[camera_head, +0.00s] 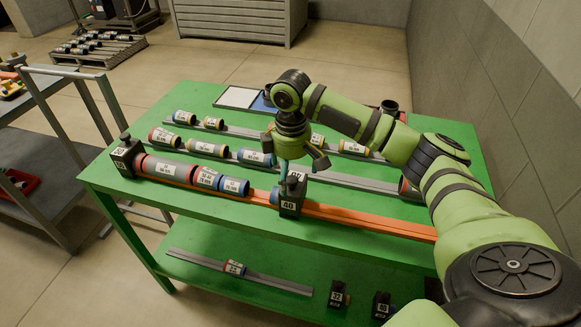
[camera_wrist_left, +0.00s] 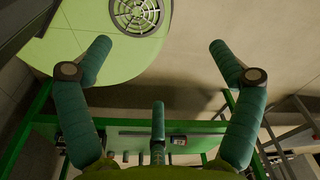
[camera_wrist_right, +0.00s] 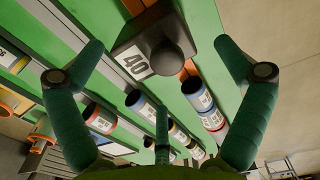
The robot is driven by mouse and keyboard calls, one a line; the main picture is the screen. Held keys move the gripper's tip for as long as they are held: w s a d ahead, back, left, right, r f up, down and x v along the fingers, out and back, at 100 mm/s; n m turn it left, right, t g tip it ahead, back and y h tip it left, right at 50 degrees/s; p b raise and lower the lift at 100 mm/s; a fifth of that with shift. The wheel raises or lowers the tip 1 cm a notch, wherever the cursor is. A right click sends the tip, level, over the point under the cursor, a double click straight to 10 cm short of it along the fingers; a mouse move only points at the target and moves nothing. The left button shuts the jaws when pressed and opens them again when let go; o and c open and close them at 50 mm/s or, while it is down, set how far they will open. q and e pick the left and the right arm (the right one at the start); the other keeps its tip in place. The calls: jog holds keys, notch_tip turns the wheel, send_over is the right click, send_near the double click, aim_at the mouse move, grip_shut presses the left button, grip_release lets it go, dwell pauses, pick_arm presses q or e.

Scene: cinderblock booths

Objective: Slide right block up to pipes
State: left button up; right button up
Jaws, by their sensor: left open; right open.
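The right block (camera_head: 290,203) is black, labelled 40, with a knob on top, and sits on the orange rail (camera_head: 360,221). A row of pipes (camera_head: 168,169) lies on the same rail to its left, with a gap between. A blue patch shows at the block's left side; I cannot tell what it is. The left block (camera_head: 126,156) stands at the row's far end. My right gripper (camera_head: 300,163) is open, just above and behind the block; in the right wrist view the block (camera_wrist_right: 135,58) lies between its fingers. My left gripper (camera_wrist_left: 158,46) is open and empty, outside the head view.
More rails with pipes (camera_head: 256,158) lie behind on the green table (camera_head: 260,226). The lower shelf (camera_head: 210,265) holds another rail with a pipe and black blocks (camera_head: 337,297). A grey cart (camera_head: 45,160) stands left. A cinderblock wall (camera_head: 500,100) is at right.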

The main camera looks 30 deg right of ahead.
aim_at(291, 192)
jog(key=shift+f, duration=0.1)
jog(key=shift+w+d+f, duration=0.1)
jog(key=shift+w+f, duration=0.05)
jog(key=shift+f, duration=0.1)
notch_tip(291, 192, down, 5)
jog(key=shift+f+p, duration=0.2)
jog(key=shift+p, duration=0.65)
jog(key=shift+w+f, duration=0.1)
jog(key=shift+f, duration=0.3)
jog(key=shift+d+f, duration=0.1)
jog(key=shift+f, duration=0.2)
jog(key=c, duration=1.6)
pick_arm(q)
jog(key=shift+s+r, duration=0.1)
jog(key=shift+r, duration=0.8)
